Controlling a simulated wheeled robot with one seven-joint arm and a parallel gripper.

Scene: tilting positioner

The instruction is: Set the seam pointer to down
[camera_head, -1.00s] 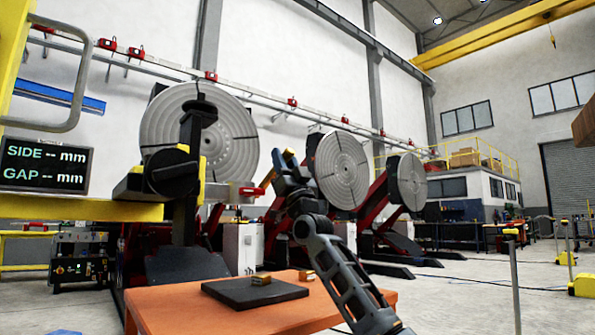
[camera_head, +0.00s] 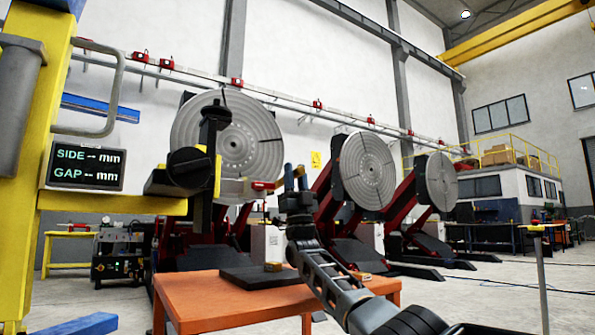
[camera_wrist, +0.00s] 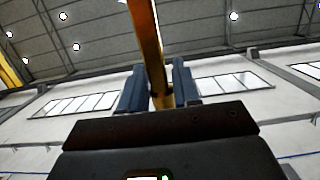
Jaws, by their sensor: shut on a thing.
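My gripper (camera_head: 295,178) is raised above the orange table, close to the right of a red-ended arm (camera_head: 262,186) on the positioner fixture. In the wrist view, the two blue-grey fingers of my gripper (camera_wrist: 157,85) are shut on a yellow-orange bar (camera_wrist: 148,45), which runs up and out of the top of the picture. I cannot tell for certain that this bar is the seam pointer. In the head view the bar is too small to make out clearly. A black display (camera_head: 88,166) reads SIDE -- mm and GAP -- mm.
An orange table (camera_head: 225,300) carries a dark plate (camera_head: 245,277) and small brass blocks (camera_head: 273,266). A yellow frame (camera_head: 40,150) stands close on the left. Several large grey discs (camera_head: 232,140) on red stands line the back. Open floor lies to the right.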

